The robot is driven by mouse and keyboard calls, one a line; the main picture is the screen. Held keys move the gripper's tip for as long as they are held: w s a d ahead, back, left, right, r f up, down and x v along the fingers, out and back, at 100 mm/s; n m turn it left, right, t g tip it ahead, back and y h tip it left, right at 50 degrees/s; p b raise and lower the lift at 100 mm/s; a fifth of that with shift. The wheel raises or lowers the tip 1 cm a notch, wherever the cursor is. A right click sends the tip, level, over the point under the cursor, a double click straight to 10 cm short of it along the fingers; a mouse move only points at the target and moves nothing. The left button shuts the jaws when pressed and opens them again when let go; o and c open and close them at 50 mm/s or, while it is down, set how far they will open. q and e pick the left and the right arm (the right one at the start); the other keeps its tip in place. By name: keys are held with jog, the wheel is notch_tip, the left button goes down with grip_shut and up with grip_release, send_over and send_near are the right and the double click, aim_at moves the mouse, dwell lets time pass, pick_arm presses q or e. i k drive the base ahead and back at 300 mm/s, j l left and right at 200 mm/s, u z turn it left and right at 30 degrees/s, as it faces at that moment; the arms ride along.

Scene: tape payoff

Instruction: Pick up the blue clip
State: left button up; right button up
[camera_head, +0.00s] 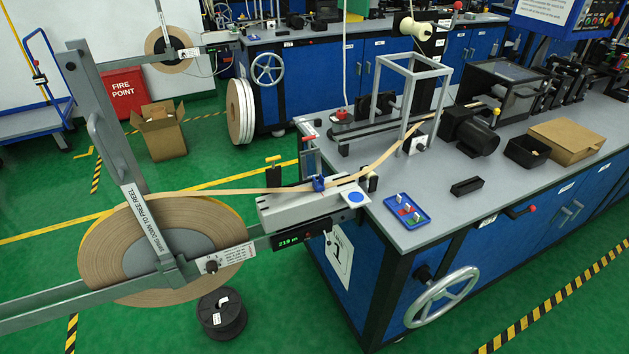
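A small blue piece (318,184), which looks like the blue clip, sits at the tan tape (272,190) on top of the light grey block (300,205) at the bench's left corner. It is too small to tell how it grips the tape. The tape runs from the large reel (110,250) on the left, over the block and up to the right across the bench. Neither of my grippers is in view.
A blue tray (427,221) with small coloured pieces lies on the grey bench (490,200) near its front corner. A black block (466,186), a handwheel (441,297) and a grey frame (441,72) are nearby. A black spool (222,313) stands on the green floor.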

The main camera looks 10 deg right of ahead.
aim_at(318, 186)
jog(key=i+l+u, duration=0.25)
jog(key=l, duration=1)
jog(key=k+l+u, duration=0.1)
jog(key=l+u, duration=0.15)
jog(key=l, duration=1)
